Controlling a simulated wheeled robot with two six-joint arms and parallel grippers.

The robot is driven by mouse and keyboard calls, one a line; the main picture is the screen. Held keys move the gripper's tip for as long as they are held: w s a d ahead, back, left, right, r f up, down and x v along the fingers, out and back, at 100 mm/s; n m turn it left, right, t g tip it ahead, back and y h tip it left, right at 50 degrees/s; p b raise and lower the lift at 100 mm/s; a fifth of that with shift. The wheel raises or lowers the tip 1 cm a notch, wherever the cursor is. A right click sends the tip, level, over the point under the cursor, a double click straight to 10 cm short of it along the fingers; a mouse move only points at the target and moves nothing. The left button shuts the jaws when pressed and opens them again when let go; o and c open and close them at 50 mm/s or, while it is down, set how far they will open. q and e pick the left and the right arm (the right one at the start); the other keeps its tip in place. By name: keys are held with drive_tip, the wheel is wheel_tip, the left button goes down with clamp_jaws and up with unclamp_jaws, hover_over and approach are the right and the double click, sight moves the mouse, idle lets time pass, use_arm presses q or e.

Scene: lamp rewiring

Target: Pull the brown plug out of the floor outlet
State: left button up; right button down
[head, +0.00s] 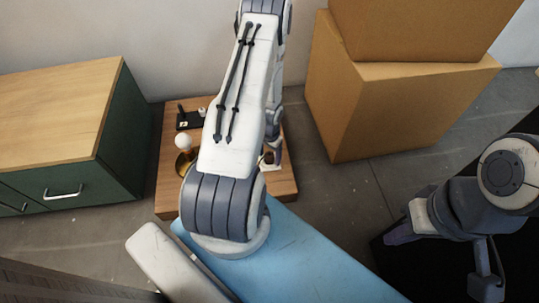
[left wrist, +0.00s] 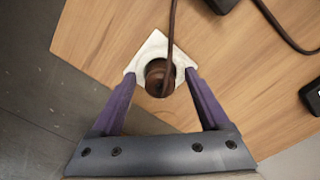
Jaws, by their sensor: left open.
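The brown plug (left wrist: 158,72) sits in the white square floor outlet (left wrist: 154,48), on a wooden board, in the left wrist view. Its brown cord (left wrist: 172,25) runs up out of the picture. My left gripper (left wrist: 160,76) is open, with one purple finger on each side of the plug and the fingertips over the outlet's edges. I cannot tell whether the fingers touch the plug. In the head view my left arm hides most of this spot. My right gripper (head: 408,226) is off to the right, away from the board; its opening is unclear.
The wooden board (head: 170,190) also holds a white bulb (head: 183,141) on a brass base and a black box (head: 189,119). A green cabinet (head: 125,140) stands left, cardboard boxes (head: 385,105) stand right. Dark cables and black pieces (left wrist: 311,96) lie near the outlet.

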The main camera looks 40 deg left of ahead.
sight(269, 154)
use_arm(q)
clamp_jaws()
drive_tip(key=shift+r, duration=0.1)
drive_tip(key=shift+r+p, duration=2.35)
drive_tip(key=shift+p, duration=0.05)
drive_tip(key=shift+f, duration=0.1)
